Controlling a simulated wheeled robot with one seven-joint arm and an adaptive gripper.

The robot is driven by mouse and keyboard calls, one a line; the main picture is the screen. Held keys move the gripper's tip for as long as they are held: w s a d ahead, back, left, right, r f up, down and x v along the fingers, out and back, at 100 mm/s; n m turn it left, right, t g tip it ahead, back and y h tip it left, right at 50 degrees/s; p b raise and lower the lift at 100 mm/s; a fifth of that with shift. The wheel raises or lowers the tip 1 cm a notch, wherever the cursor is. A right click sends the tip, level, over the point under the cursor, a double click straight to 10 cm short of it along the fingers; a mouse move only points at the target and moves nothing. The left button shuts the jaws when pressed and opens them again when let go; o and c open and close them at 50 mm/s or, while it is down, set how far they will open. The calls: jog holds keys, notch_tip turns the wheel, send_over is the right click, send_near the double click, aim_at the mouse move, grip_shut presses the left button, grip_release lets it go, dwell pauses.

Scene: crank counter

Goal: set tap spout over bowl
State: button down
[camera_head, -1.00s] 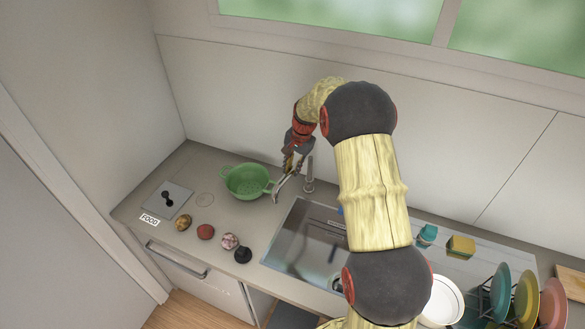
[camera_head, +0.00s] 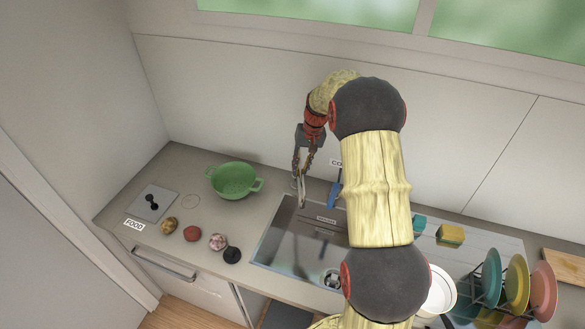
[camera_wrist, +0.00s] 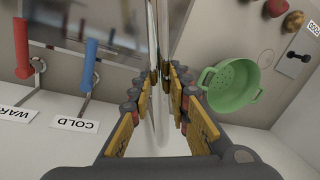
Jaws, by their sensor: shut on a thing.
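My gripper (camera_head: 301,170) is shut on the chrome tap spout (camera_head: 301,195) at the back of the counter. In the wrist view the spout (camera_wrist: 161,125) runs between the two fingertips (camera_wrist: 161,78). The steel sink bowl (camera_head: 292,238) lies in front of the tap, with a drain (camera_head: 333,279) in its floor. The spout points forward, its free end at the bowl's back edge near the left corner. I cannot tell how far it reaches over. The tap's foot is partly hidden by my gripper.
A green colander (camera_head: 232,180) stands left of the tap. A blue COLD lever (camera_wrist: 90,62) and a red WARM lever (camera_wrist: 22,48) stand beside it. Several round food items (camera_head: 192,233) lie along the front edge. A dish rack with plates (camera_head: 517,280) is at the right.

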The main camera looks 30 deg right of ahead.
jog(key=shift+s+d+n, duration=0.35)
jog(key=shift+d+n, duration=0.35)
jog(key=shift+d, duration=0.15)
jog(key=c, duration=1.7)
grip_release()
jog(key=shift+o, duration=0.2)
notch_tip(320, 180, up, 12)
jog(key=d, duration=0.2)
jog(key=shift+s, duration=0.45)
jog(key=shift+d+f, duration=0.1)
